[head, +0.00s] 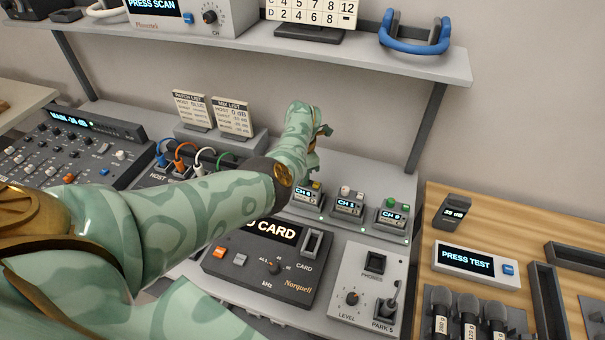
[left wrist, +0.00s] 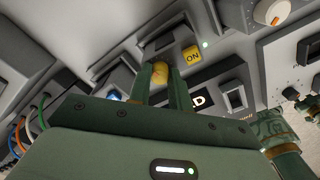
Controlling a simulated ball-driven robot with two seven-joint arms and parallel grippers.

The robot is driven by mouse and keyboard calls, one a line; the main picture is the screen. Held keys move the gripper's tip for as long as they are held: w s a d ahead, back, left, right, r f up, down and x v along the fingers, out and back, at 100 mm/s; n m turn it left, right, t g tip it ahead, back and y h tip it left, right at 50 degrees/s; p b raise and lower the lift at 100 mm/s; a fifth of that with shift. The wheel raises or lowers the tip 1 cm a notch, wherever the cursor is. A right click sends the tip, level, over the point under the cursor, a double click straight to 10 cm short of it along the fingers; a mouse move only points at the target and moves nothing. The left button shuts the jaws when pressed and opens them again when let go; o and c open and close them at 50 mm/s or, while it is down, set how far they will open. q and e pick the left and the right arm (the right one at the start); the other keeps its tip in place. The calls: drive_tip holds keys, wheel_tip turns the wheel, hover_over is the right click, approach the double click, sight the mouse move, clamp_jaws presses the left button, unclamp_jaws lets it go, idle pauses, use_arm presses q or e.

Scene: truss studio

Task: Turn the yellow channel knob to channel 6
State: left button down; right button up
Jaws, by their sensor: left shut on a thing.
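The yellow knob (left wrist: 161,70) shows in the left wrist view between the two fingertips of my left gripper (left wrist: 162,74), which is shut on it. A yellow ON label (left wrist: 191,55) is beside it. In the head view my left gripper (head: 313,172) points down at the leftmost of three small channel boxes (head: 306,197), and its hand hides the knob. That box's display looks like CH 6, but its digit is small and hard to read.
To the right are a box with a white knob (head: 346,203) reading CH 1 and one with a green knob (head: 391,212). The card unit (head: 265,260) lies in front, and the level and park panel (head: 366,290) is right of it. A shelf (head: 350,50) overhangs behind.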

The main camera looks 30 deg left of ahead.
use_arm(q)
drive_tip(key=c, duration=1.3)
unclamp_jaws()
drive_tip(key=shift+r, duration=0.1)
wheel_tip(320, 180, up, 16)
drive_tip(key=p, duration=0.6)
drive_tip(key=shift+r, duration=0.1)
